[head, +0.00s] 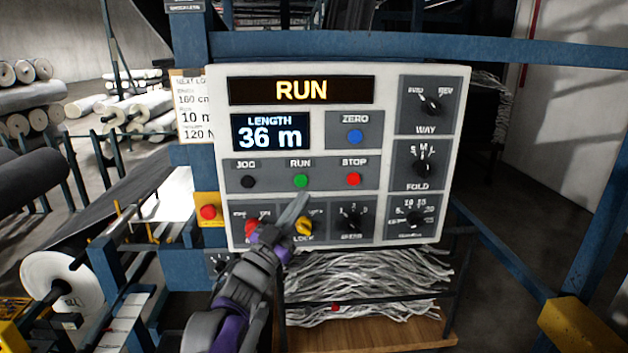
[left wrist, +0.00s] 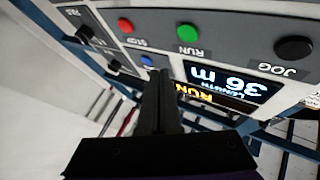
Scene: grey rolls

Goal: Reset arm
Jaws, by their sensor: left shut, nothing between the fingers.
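My left gripper (head: 298,207) is shut and empty. In the head view it points up and to the right in front of the control panel (head: 315,207), just below the green RUN button (head: 301,181). I cannot tell whether it touches the panel. It partly covers the yellow knob (head: 304,227) and the lower row of knobs. The panel display (head: 301,90) reads RUN and the length screen (head: 270,132) reads 36 m. In the left wrist view the shut fingers (left wrist: 158,80) lie in front of the panel, which appears upside down. My right gripper is not in view.
A red button on a yellow box (head: 208,212) sits left of the panel. Grey strips (head: 370,285) lie on a wooden board (head: 390,333) below it. Blue frame beams (head: 480,47) run around the panel.

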